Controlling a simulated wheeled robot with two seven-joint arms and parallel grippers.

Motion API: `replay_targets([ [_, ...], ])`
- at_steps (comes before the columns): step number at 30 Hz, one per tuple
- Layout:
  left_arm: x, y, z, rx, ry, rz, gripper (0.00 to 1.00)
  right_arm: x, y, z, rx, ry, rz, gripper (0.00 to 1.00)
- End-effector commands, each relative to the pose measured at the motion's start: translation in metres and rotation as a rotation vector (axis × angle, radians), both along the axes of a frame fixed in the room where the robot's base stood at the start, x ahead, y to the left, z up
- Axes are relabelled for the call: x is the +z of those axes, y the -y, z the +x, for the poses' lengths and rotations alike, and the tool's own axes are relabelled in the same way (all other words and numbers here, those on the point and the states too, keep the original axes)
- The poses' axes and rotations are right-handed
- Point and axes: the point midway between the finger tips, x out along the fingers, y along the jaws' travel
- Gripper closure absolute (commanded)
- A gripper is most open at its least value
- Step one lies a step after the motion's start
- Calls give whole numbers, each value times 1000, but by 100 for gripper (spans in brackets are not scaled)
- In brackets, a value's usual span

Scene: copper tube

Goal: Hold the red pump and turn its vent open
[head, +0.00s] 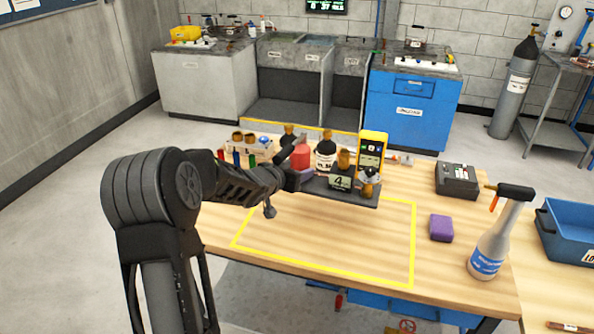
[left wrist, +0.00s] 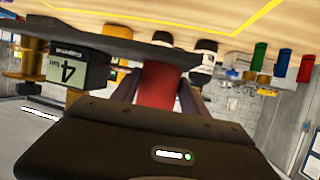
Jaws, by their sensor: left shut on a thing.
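The red pump (head: 301,154) stands at the left part of a dark fixture (head: 350,194) near the back of the wooden table. My left gripper (head: 298,158) reaches in from the left and is shut on the pump. In the left wrist view, which is upside down, the red pump body (left wrist: 160,84) sits between the two fingers. The gripper and arm hide part of it. I cannot make out the vent or how it is turned. My right gripper is in neither view.
The fixture also carries a display reading 4 (head: 340,182), a yellow meter (head: 372,150), a black-capped bottle (head: 325,155) and brass fittings close by. A purple block (head: 441,228), a spray bottle (head: 490,245) and a blue bin (head: 570,228) stand right. The yellow-outlined area in front is clear.

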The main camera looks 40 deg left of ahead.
Motion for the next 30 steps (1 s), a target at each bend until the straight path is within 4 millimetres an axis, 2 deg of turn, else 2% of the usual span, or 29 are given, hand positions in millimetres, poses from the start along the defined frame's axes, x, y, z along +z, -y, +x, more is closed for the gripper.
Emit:
replay_targets([
  [1,8,0,3,-1,18,-1,100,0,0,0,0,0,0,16],
  [2,8,0,3,-1,18,-1,100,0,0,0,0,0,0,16],
  [30,-16,0,3,-1,17,-1,100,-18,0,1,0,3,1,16],
])
